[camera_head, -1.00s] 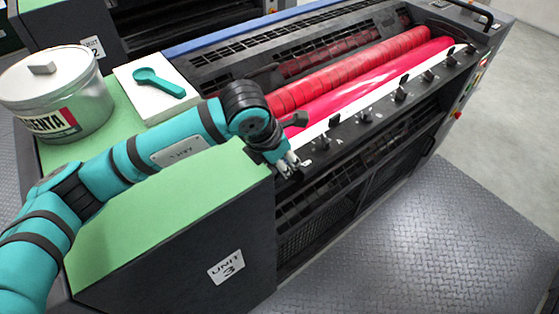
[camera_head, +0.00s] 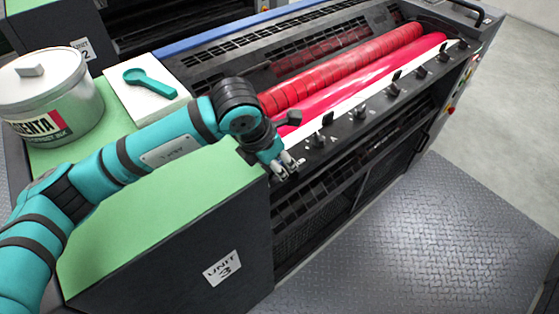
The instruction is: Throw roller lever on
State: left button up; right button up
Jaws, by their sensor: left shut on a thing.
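My left gripper (camera_head: 289,168) reaches in from the left over the near left end of the press, by the corner of the green cover. Its pale fingertips are shut on a small part at the press's front edge, which I take to be the roller lever; the fingers hide nearly all of it, so its position cannot be read. The red rollers (camera_head: 345,68) lie behind the gripper, with a glossy magenta one in front. My right gripper is out of view.
Several small black keys, one here (camera_head: 394,90), line the press edge right of the gripper. A MAGENTA ink can (camera_head: 52,95) and a white block (camera_head: 150,105) with a teal scoop (camera_head: 152,82) stand on the green cover (camera_head: 150,208). The metal-plate floor (camera_head: 430,240) in front is clear.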

pick_arm(q)
jog(key=v, duration=1.1)
jog(key=shift+r, duration=0.2)
jog(key=shift+s, duration=0.1)
